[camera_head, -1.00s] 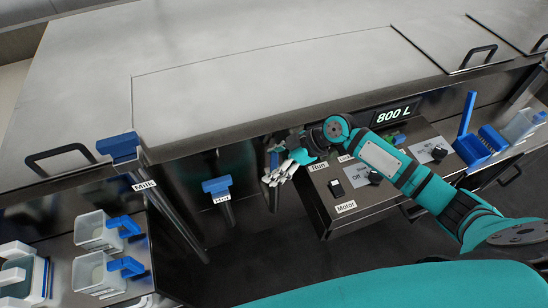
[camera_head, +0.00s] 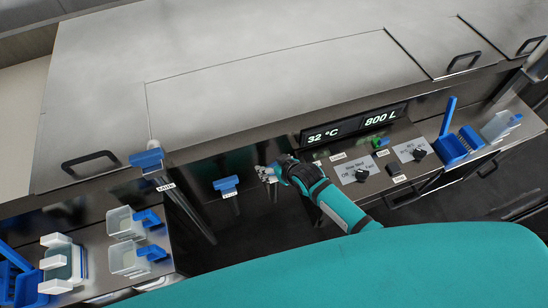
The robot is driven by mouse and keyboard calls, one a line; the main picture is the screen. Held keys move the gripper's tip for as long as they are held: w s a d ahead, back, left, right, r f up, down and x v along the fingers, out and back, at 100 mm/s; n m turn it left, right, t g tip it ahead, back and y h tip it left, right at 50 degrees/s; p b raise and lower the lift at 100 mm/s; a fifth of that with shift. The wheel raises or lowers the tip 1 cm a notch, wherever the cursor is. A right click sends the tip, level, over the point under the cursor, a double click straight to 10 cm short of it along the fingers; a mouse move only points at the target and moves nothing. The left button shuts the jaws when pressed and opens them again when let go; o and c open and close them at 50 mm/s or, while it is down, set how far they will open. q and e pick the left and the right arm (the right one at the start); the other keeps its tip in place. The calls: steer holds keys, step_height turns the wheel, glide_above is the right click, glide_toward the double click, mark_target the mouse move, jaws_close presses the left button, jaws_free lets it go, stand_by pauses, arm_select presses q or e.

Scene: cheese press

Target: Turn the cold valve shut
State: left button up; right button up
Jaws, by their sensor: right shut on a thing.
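My right gripper (camera_head: 268,174) is at the front of the vat, just right of the blue-handled hot valve (camera_head: 226,184). Its fingers are shut around the cold valve's handle, which they and the wrist hide almost entirely. The cold valve's label and exact handle angle cannot be read. The hot valve's handle lies crosswise on its upright pipe, and a gap separates it from my fingers. My left gripper is not in view.
The milk valve (camera_head: 147,158) stands further left. Clear containers with blue handles (camera_head: 127,222) sit on the left counter. A display (camera_head: 352,125) reads 32 °C and 800 L above the control panel (camera_head: 362,170). A blue rack (camera_head: 452,148) stands at the right.

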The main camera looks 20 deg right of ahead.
steer(key=shift+m+h+p, duration=0.45)
steer(key=shift+m+h, duration=0.65)
steer(key=shift+m, duration=0.4)
steer(key=shift+w, duration=0.1)
steer(key=o, duration=0.9)
steer(key=shift+c, duration=0.2)
steer(key=v, duration=1.2)
steer(key=shift+s, duration=0.2)
steer(key=shift+a+f, duration=0.1)
steer(key=shift+f, duration=0.05)
